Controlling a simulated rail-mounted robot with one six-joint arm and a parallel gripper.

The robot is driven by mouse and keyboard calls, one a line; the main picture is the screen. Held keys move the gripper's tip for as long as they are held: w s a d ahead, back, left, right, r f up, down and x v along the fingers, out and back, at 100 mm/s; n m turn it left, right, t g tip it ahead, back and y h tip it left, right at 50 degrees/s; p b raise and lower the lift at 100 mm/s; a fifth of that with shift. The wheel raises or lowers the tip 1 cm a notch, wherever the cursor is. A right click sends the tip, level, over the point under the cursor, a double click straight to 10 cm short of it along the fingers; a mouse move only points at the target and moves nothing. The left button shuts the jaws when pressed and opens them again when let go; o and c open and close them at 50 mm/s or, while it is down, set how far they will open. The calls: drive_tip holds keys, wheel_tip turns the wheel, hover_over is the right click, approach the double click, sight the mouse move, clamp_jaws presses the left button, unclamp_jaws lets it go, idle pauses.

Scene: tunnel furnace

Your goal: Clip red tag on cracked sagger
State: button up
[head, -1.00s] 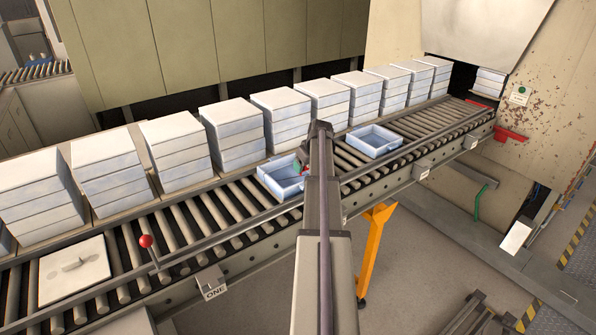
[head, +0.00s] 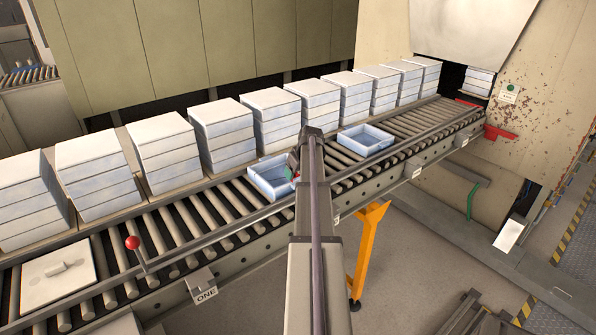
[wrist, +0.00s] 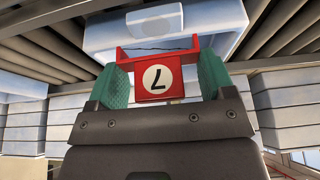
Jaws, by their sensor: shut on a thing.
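My gripper (wrist: 158,82) is shut on a red tag (wrist: 180,86), which shows between its green pads in the wrist view. The tag bears a white disc with a black 7, upside down in that view. Just beyond it is a pale blue open sagger (wrist: 108,38), with a thin dark line on the wall behind the tag. I cannot tell whether the tag touches that wall. In the head view my gripper (head: 293,170), partly hidden by my arm, is at the right side of the nearer open sagger (head: 262,182) on the rollers.
Another open sagger (head: 365,141) sits farther along the roller conveyor (head: 195,220). A row of stacked saggers (head: 222,138) lines its far side. A pale square plate (head: 58,277) and a red-knobbed lever (head: 133,243) are at the left. An orange post (head: 366,245) stands below the conveyor.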

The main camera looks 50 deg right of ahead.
sight(298, 181)
drive_tip(key=shift+f+b, duration=0.7)
drive_tip(key=shift+f, duration=0.2)
drive_tip(key=shift+f+b, duration=0.9)
drive_tip(key=shift+b, duration=0.05)
drive_tip(key=shift+s+a+f+b, duration=0.25)
drive_tip(key=shift+s+f+b, duration=0.05)
drive_tip(key=shift+b, duration=0.15)
drive_tip(key=o, duration=0.8)
drive_tip(key=shift+r, duration=0.1)
drive_tip(key=shift+o, duration=0.4)
drive_tip(key=shift+s+d+r+p, duration=0.15)
drive_tip(key=shift+r+p, duration=0.15)
drive_tip(key=shift+p, duration=0.15)
drive_tip(key=p+v, duration=0.9)
drive_tip(key=v, duration=0.1)
drive_tip(key=shift+r+p, duration=0.15)
drive_tip(key=shift+p, duration=0.25)
